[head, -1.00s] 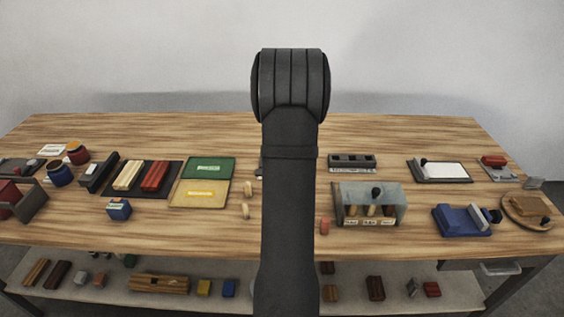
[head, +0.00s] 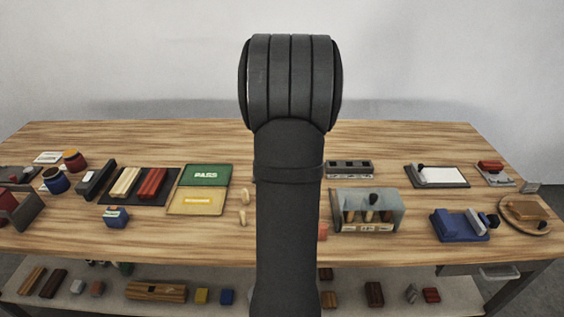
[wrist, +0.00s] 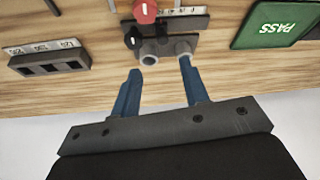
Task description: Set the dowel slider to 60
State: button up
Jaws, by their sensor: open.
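In the wrist view, a device that looks like the slider has a red knob (wrist: 145,11), a black star-shaped knob (wrist: 133,38) and a grey block (wrist: 166,47) with pale ringed ends. A small numbered scale strip (wrist: 183,12) shows at its far side, cut by the picture edge; its numbers are too small to read, so I cannot tell the setting. My gripper (wrist: 161,68) is open and empty. Its two blue fingers stand apart, with their tips near the grey block's two ends; contact cannot be told. In the head view my arm hides this device and the fingers.
A dark slotted rack with number labels (wrist: 48,62) lies left of my fingers in the wrist view. The green PASS panel (head: 205,174) is on the other side. A grey stand with dowels (head: 340,213) stands right of my arm in the head view. Bare wood lies between.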

jog(key=v, duration=0.7)
jog(key=shift+s, duration=0.15)
